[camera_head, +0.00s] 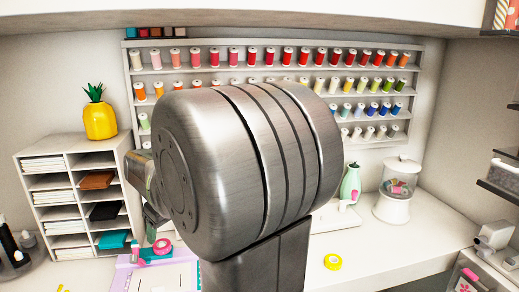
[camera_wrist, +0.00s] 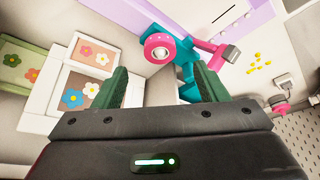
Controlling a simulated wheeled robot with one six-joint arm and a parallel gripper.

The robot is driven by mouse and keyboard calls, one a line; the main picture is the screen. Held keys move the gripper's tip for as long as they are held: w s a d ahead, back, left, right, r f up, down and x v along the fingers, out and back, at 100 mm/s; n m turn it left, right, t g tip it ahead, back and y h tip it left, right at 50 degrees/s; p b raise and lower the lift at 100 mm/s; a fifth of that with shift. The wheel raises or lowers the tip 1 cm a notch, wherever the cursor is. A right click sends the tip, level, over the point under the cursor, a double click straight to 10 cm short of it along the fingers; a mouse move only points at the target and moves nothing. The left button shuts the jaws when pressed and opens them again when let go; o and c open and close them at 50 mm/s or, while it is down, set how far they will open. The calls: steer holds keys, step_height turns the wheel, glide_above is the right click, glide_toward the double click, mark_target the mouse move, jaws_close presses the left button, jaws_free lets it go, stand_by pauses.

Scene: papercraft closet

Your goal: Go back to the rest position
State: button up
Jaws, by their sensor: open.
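My gripper (camera_wrist: 160,88) shows in the wrist view with its two green fingers apart and nothing between them. Past the fingers are a pink tape roll (camera_wrist: 158,48) on a teal and pink tool and framed flower pictures (camera_wrist: 92,54). In the head view my metal arm fills the middle and hides much of the desk and the spool rack; the fingers do not show clearly there.
A white desk (camera_head: 400,245) runs along the wall below a thread spool rack (camera_head: 270,43). A paper sorter (camera_head: 72,190) with a yellow pineapple pot (camera_head: 99,119) stands left.

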mark_target(162, 242)
steer(key=x, duration=0.6)
steer(key=shift+a+f, duration=0.15)
steer(key=shift+f, duration=0.2)
steer(key=shift+w+r+p, duration=0.1)
steer(key=shift+r+p, duration=0.25)
steer(key=shift+r, duration=0.15)
steer(key=shift+f+b, duration=0.4)
steer(key=v, duration=1.4)
steer(key=x, duration=1.3)
steer(key=shift+f, duration=0.25)
steer(key=shift+w+a+r+p, duration=0.15)
steer(key=shift+r+p, duration=0.15)
steer(key=shift+p, duration=0.3)
step_height(162, 242, up, 8)
steer(key=p, duration=0.6)
steer(key=shift+r, duration=0.2)
